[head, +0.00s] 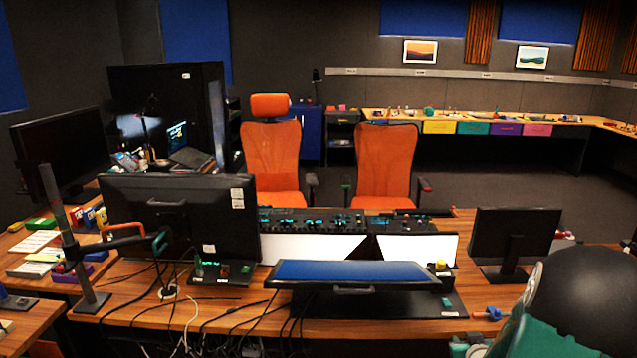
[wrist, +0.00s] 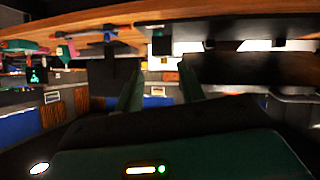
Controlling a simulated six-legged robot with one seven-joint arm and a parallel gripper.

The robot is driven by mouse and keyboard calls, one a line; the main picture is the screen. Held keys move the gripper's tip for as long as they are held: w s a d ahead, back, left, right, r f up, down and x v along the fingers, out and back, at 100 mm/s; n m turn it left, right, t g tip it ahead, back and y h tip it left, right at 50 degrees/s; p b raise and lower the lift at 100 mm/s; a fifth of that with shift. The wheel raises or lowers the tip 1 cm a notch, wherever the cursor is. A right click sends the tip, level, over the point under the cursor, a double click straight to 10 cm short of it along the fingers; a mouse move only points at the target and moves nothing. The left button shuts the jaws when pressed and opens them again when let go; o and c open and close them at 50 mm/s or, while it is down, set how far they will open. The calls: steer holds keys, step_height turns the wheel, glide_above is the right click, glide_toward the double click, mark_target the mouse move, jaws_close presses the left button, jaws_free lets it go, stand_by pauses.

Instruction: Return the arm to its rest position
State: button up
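My arm (head: 585,305) shows in the head view at the lower right corner as a large black rounded part and a teal part, beside the right end of the wooden desk (head: 225,315). I cannot make out my fingertips there. In the wrist view my gripper (wrist: 160,88) has two dark green fingers standing well apart, with nothing visible between them. The wrist view is upside down, with the desk edge (wrist: 150,14) along its top. A small black box with a yellow top (head: 440,267) stands on the desk, left of my arm.
A tilted blue-screen monitor (head: 350,273), a large monitor (head: 185,220) and a small monitor (head: 513,240) stand on the desk. Loose cables (head: 200,315) hang in front. Two orange chairs (head: 272,160) stand behind it. Open floor (head: 490,180) lies at the back right.

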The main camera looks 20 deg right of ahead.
steer(key=w+a+r+n+g+y, duration=0.1)
steer(key=w+a+r, duration=0.1)
steer(key=a+r, duration=0.45)
steer(key=w+a+r+n+y, duration=0.1)
steer(key=a+r, duration=0.3)
steer(key=a, duration=0.6)
steer(key=w+a+r+g+y, duration=0.1)
steer(key=w+a+r, duration=0.1)
steer(key=a+r, duration=0.45)
steer(key=s+a+r+n+g+y, duration=0.1)
steer(key=s+a+r+y, duration=0.1)
steer(key=s+a, duration=0.4)
steer(key=s+a+r+n+g+y, duration=0.1)
steer(key=s+a, duration=0.5)
steer(key=a, duration=0.7)
steer(key=shift+s+a+r+n+y, duration=0.25)
steer(key=shift+a+r+n+y, duration=0.15)
steer(key=shift+y, duration=0.2)
steer(key=shift+d, duration=0.15)
